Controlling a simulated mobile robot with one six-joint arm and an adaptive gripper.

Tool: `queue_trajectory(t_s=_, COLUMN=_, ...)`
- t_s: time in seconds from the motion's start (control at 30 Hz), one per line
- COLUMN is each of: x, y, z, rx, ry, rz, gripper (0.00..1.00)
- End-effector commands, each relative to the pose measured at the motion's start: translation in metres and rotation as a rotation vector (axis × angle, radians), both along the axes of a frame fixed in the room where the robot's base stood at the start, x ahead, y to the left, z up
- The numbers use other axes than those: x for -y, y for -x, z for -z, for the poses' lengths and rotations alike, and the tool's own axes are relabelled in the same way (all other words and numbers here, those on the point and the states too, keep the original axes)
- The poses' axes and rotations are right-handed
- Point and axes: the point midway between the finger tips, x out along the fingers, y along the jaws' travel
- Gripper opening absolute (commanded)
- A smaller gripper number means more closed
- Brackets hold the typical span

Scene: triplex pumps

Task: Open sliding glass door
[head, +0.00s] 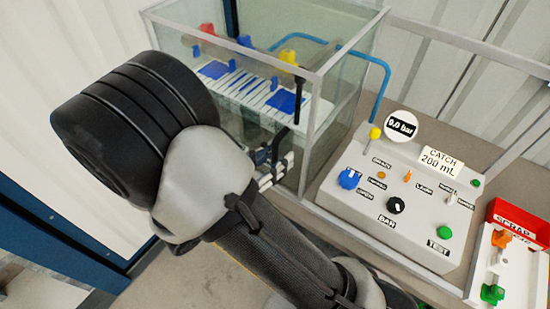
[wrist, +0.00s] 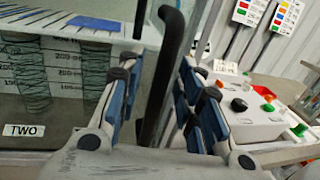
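The glass door (head: 240,110) is the front pane of a clear, metal-framed cabinet. A black vertical handle (head: 297,98) stands out near its right edge. The handle also shows as a black bar (wrist: 168,62) in the wrist view. My gripper (wrist: 160,80) is open, with its blue-padded fingers on either side of the bar. I see gaps between the bar and both fingers. In the head view my gripper (head: 272,158) shows only partly beside the lower handle, and my arm hides much of the door's lower left.
Inside the cabinet are a white slotted top (head: 240,85), coloured valves and marked cylinders (wrist: 30,80). A grey control panel (head: 400,200) with knobs stands right of the cabinet. A red scrap box (head: 515,225) is further right. A blue frame (head: 60,240) is at the left.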

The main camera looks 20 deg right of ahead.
Motion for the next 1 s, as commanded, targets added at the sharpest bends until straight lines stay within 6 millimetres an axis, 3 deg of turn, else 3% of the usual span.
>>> queue_trajectory(t_s=0.27, x=0.0010, y=-0.0006, z=-0.0001, rx=0.000, ry=0.000, rz=0.000, gripper=0.32)
queue_trajectory(t_s=0.73, x=0.0008, y=-0.0005, z=0.0000, rx=0.000, ry=0.000, rz=0.000, gripper=0.01)
queue_trajectory(t_s=1.0, x=0.0008, y=-0.0004, z=0.0001, rx=0.000, ry=0.000, rz=0.000, gripper=0.00)
